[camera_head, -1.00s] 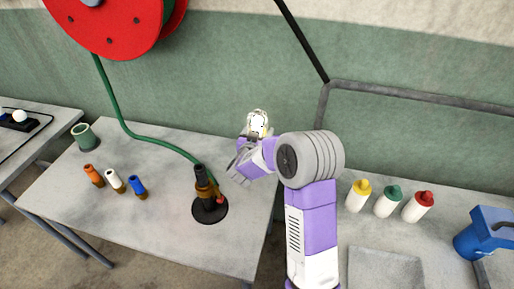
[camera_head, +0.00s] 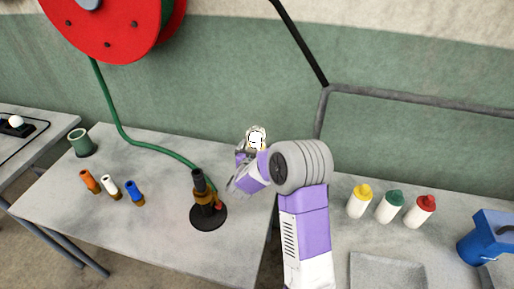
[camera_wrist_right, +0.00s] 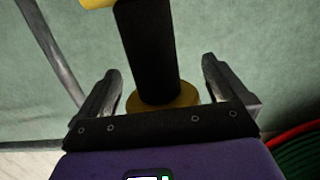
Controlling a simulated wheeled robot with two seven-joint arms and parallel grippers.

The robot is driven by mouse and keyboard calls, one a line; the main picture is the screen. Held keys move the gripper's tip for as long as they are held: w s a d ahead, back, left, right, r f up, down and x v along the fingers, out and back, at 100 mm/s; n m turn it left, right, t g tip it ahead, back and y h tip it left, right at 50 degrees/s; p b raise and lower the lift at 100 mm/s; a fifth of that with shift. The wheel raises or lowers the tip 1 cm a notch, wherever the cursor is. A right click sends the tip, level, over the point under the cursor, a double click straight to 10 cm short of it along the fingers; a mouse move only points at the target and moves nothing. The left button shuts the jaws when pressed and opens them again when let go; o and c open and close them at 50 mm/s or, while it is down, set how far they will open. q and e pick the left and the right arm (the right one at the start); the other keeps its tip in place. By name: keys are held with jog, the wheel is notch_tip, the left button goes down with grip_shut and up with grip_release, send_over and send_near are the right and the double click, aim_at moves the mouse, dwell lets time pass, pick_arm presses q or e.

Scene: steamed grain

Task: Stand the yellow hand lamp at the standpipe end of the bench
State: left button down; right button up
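The yellow hand lamp (camera_head: 256,138) is in the air above the back right edge of the left bench (camera_head: 150,235). In the head view its bright, pale end and a little yellow show beyond my right gripper (camera_head: 241,168). The standpipe (camera_head: 206,200), dark with brass and a round black base, stands upright on this bench, left of the gripper. My left gripper is out of view.
A green hose (camera_head: 135,142) runs from the red reel (camera_head: 105,25) to the standpipe. Orange (camera_head: 89,181), white (camera_head: 110,187) and blue (camera_head: 134,192) nozzles and a green cup (camera_head: 82,143) stand on the left. Bottles (camera_head: 390,206) stand on the right bench. The left bench's front is clear.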

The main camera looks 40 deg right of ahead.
jog(key=shift+r, duration=0.15)
jog(key=shift+s+a, duration=0.1)
jog(key=shift+a, duration=0.15)
jog(key=p+v, duration=0.1)
jog(key=v, duration=1)
jog(key=shift+s+p, duration=0.2)
jog(key=shift+p, duration=0.2)
jog(key=shift+a, duration=0.15)
